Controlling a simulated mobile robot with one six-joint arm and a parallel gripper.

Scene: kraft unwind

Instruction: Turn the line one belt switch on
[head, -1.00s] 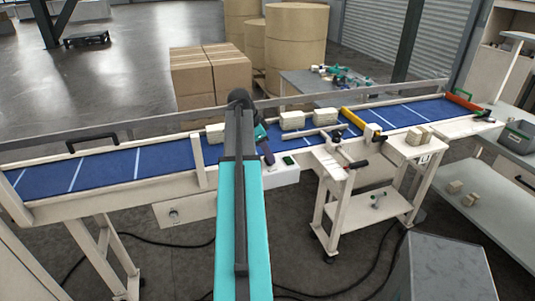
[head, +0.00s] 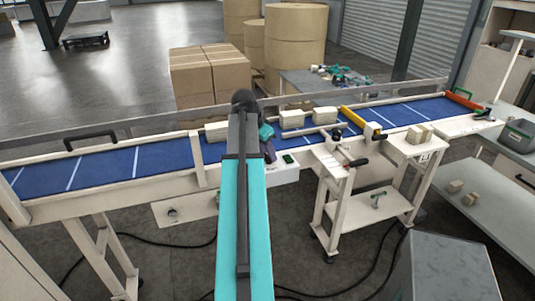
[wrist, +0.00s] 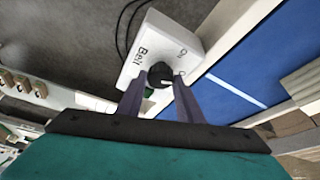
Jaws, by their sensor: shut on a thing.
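The belt switch is a black round knob (wrist: 160,72) on a white box (wrist: 150,45) lettered "Belt" and "On", with a second label partly hidden beside the knob. In the wrist view my gripper (wrist: 159,84) has its two dark fingers on either side of the knob, shut on it. I cannot tell which label the knob points to. In the head view the white box (head: 284,174) is on the near side of the conveyor, and my gripper (head: 268,151) is at its left end. My arm hides the knob there.
The blue conveyor belt (head: 105,170) runs across the view, with pale blocks (head: 291,118) on it. A yellow bar (head: 353,117) crosses it. A white cart (head: 370,207) stands right of the box. A grey cabinet (head: 445,265) is at the front right.

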